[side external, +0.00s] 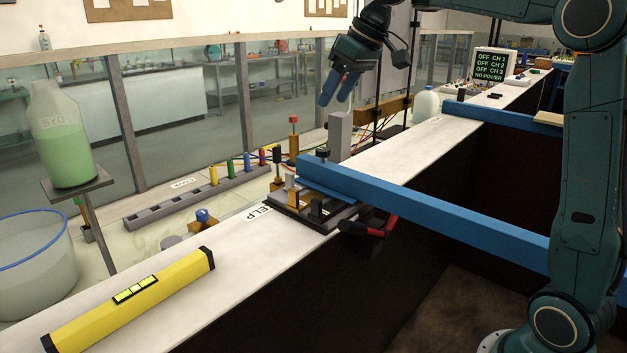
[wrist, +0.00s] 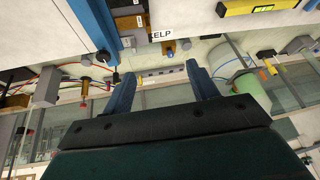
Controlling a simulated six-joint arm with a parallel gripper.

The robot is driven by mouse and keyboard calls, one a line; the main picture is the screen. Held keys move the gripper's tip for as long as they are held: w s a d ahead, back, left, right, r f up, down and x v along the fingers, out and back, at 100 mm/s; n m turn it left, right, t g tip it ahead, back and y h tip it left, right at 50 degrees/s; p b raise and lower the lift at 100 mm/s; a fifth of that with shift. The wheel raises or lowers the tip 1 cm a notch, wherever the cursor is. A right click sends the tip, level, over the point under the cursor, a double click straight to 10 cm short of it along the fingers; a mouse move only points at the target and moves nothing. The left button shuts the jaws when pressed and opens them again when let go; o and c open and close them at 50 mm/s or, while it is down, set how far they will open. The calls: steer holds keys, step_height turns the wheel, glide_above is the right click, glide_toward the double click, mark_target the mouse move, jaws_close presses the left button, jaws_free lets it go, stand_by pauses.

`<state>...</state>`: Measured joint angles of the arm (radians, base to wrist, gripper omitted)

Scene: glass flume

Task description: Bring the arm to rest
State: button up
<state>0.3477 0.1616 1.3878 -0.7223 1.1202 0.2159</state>
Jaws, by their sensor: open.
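My gripper (side external: 337,88) hangs above the far side of the bench in the side external view, its two blue fingers pointing down. The fingers are apart and nothing is between them. In the wrist view the gripper (wrist: 164,88) shows both blue fingers spread, with the bench beyond them. It is clear of the grey upright block (side external: 339,135) below it. My arm reaches in from the upper right.
A blue beam (side external: 430,207) crosses from the clamp assembly (side external: 313,200). A yellow level (side external: 130,300) lies at front left. A bottle of green liquid (side external: 62,145) stands on a small platform. A row of coloured plugs (side external: 230,168), a white jug (side external: 426,105) and a monitor (side external: 492,65) stand farther back.

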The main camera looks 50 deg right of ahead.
steer(key=s+a, duration=0.5)
steer(key=s, duration=0.3)
steer(key=s+f+m+h, duration=0.1)
steer(key=s+f, duration=0.5)
steer(key=s, duration=0.4)
steer(key=s+a+f, duration=0.1)
steer(key=s+f, duration=0.6)
steer(key=s, duration=0.3)
steer(key=shift+s+a+m+t+h, duration=0.15)
steer(key=shift+m+t+h, duration=0.15)
steer(key=shift+m+h, duration=0.1)
